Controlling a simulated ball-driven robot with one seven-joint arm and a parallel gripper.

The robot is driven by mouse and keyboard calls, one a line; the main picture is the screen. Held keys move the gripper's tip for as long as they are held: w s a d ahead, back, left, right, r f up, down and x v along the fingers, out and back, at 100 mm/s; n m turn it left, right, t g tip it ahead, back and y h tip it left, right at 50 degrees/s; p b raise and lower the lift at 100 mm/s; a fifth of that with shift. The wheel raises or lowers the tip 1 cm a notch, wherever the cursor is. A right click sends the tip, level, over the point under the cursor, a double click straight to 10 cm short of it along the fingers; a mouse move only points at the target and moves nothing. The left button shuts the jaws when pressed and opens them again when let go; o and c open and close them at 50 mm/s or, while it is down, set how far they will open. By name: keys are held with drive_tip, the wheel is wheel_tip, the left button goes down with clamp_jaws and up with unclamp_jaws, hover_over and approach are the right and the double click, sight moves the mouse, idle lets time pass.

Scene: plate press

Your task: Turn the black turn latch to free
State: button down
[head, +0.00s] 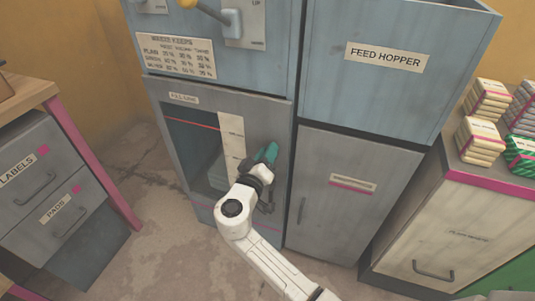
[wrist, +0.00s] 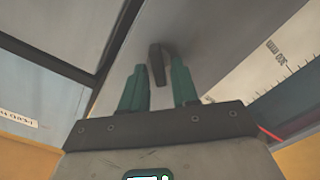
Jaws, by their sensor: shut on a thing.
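The black turn latch (wrist: 157,62) shows in the wrist view as a dark bar standing out from a grey door panel. The green fingers of my gripper (wrist: 158,85) are on both sides of it, and my gripper is shut on it. In the head view my gripper (head: 267,153) is against the right part of the grey door (head: 268,105) below the blue press housing. There the latch is hidden behind the fingers and wrist. Whether it stands at free cannot be read.
The door has a dark window (head: 195,145) with a red line and a pale scale strip (head: 232,135). Right of it is a grey cabinet (head: 345,195) below the feed hopper (head: 395,75). Drawers (head: 40,185) stand left, and stacked packs (head: 480,140) sit right. Floor is open at lower left.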

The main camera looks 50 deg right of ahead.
drive_tip(key=shift+w+a+f+n+p, duration=0.15)
drive_tip(key=shift+n+p, duration=0.5)
drive_tip(key=shift+n, duration=1.65)
drive_tip(key=shift+w+d+f+n+p, duration=0.15)
drive_tip(key=shift+n+p, duration=0.5)
drive_tip(key=shift+n, duration=1.65)
drive_tip(key=shift+s+a+f, duration=0.1)
drive_tip(key=c, duration=1.2)
unclamp_jaws()
drive_tip(key=shift+o, duration=0.2)
drive_tip(key=v, duration=1)
drive_tip(key=shift+a+p, duration=0.35)
drive_tip(key=shift+p, duration=0.1)
drive_tip(key=shift+s, duration=0.15)
